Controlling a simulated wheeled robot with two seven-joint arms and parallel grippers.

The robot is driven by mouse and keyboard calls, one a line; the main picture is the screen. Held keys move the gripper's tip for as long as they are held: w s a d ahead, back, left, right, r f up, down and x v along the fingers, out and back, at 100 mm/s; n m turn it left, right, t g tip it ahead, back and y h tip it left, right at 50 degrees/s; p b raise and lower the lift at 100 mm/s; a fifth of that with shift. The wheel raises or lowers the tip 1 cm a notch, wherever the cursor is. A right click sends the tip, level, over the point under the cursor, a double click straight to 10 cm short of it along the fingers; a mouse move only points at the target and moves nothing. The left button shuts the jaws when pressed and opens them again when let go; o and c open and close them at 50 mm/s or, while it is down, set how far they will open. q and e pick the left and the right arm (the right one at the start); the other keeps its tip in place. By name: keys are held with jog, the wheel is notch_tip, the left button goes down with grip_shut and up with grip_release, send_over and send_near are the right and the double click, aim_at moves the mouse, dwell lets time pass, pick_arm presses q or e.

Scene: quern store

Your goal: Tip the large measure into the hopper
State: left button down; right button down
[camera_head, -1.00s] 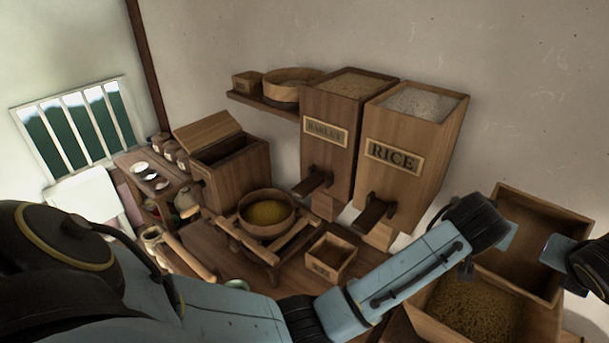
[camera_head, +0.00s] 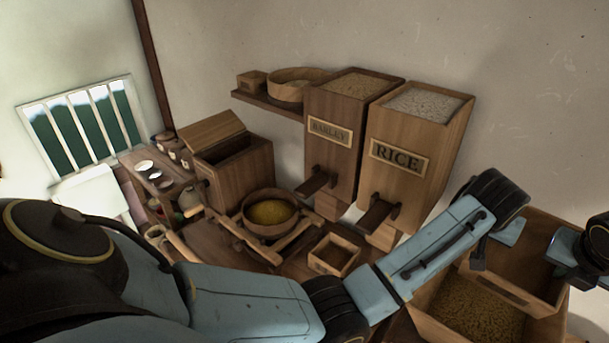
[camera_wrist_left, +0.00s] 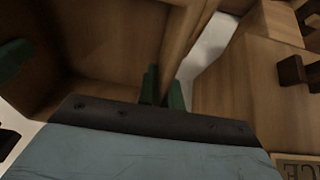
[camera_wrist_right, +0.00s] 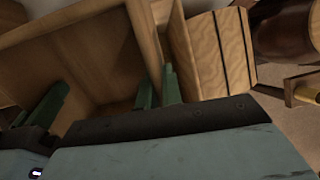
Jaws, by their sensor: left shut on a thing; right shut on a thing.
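The large measure (camera_head: 522,288), a wooden box with a small label on its front, is at the right of the head view, over the back of the wooden hopper (camera_head: 445,329). Golden-brown grain (camera_head: 472,304) lies in the hopper. My left gripper (camera_head: 512,232) is shut on one side wall of the measure. My right gripper (camera_head: 566,244) is shut on the opposite wall. The wrist views show the measure's bare wooden inside (camera_wrist_left: 105,50) (camera_wrist_right: 90,60), with no grain seen there. The measure looks nearly level; its underside is hidden.
The rice bin (camera_head: 415,150) and barley bin (camera_head: 345,125) stand against the wall, left of the measure. A small wooden box (camera_head: 333,255) and a round pan of grain (camera_head: 270,212) on a wooden frame stand on the bench. My left arm crosses in front of them.

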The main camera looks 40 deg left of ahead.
pick_arm(q)
jog(key=shift+s+a, duration=0.15)
jog(key=shift+a, duration=0.1)
pick_arm(e)
jog(key=shift+d, duration=0.3)
pick_arm(q)
jog(key=shift+f+g, duration=0.6)
jog(key=shift+g, duration=0.3)
pick_arm(e)
jog(key=shift+w+f+g, duration=0.1)
jog(key=shift+f+g, duration=0.45)
jog(key=shift+g, duration=0.35)
pick_arm(q)
jog(key=shift+f+g, duration=0.65)
jog(key=shift+g, duration=0.25)
pick_arm(e)
jog(key=shift+f+g, duration=0.65)
jog(key=shift+g, duration=0.25)
